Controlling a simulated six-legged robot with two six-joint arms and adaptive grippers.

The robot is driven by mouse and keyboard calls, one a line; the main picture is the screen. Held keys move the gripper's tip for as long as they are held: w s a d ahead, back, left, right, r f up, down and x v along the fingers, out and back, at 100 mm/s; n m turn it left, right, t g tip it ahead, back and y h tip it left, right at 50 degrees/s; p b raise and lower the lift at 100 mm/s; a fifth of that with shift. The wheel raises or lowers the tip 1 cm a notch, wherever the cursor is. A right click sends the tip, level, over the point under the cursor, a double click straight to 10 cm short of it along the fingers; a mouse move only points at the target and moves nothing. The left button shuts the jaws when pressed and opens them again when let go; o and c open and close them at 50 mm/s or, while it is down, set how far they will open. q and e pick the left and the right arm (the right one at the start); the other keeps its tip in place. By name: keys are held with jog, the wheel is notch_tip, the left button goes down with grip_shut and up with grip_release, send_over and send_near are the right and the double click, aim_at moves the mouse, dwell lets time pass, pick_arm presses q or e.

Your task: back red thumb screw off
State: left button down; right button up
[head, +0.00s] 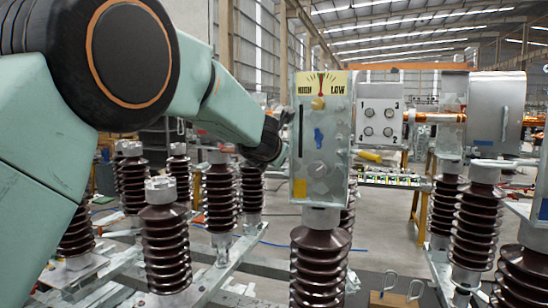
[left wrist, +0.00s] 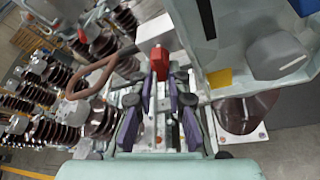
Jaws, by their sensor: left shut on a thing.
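The red thumb screw (left wrist: 160,58) shows in the left wrist view as a small red block at the fingertips, beside the grey box. My left gripper (left wrist: 160,90) has its purple-padded fingers shut on it; the exact contact is small and partly hidden. In the head view my left arm reaches from the left to the left edge of the grey HIGH/LOW box (head: 341,140). There its gripper and the screw are hidden behind the box. The same box (left wrist: 240,25) fills the upper right of the left wrist view. My right gripper does not show.
The box stands on a brown ribbed insulator (head: 320,268). More insulators (head: 165,245) stand at left and right on metal rails. A four-knob panel (head: 379,115) stands right of the box. A brown loop (left wrist: 92,78) lies left of the fingers in the left wrist view.

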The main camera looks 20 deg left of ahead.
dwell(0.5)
pick_arm(q)
jog(key=c, duration=1.6)
grip_release()
jog(key=v, duration=1.2)
